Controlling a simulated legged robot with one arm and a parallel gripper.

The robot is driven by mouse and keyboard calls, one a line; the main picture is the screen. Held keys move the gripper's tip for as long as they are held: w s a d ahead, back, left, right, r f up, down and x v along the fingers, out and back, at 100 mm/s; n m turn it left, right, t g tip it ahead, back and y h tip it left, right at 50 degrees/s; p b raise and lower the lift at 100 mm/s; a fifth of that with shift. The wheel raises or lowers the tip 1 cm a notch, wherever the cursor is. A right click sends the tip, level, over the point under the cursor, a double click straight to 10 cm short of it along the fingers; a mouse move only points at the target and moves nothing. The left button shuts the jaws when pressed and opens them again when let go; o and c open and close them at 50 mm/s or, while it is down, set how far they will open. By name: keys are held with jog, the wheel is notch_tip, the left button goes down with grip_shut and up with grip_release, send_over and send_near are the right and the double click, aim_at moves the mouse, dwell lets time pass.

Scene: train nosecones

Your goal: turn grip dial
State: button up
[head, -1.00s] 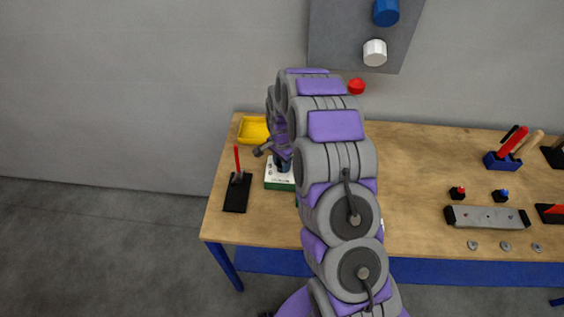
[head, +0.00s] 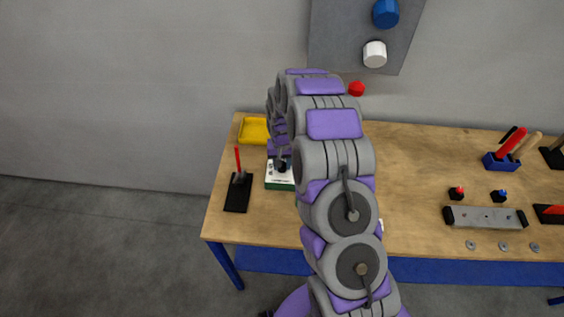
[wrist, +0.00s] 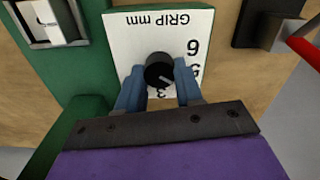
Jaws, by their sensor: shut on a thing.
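The grip dial (wrist: 161,70) is a black round knob with a pale pointer mark. It sits on a white plate (wrist: 128,24) printed "GRIP mm" upside down. A 6 and a 3 show; another number is partly hidden by a finger. The pointer slants toward the lower right of the wrist view. My gripper (wrist: 158,76) is shut on the dial, one blue finger on each side. In the head view the green-and-white device (head: 279,184) stands at the table's left, with my gripper (head: 281,164) over it; my arm hides its right part.
A black base with a red lever (head: 238,182) stands left of the device. A yellow tray (head: 252,131) lies behind it. A grey block (head: 488,217) and tool holder (head: 502,161) stand farther right.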

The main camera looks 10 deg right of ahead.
jog(key=n, duration=0.5)
dwell(0.5)
jog(key=o, duration=1)
jog(key=shift+o, duration=0.2)
jog(key=shift+r, duration=0.1)
notch_tip(320, 180, up, 17)
jog(key=shift+p, duration=0.45)
jog(key=shift+a, duration=0.1)
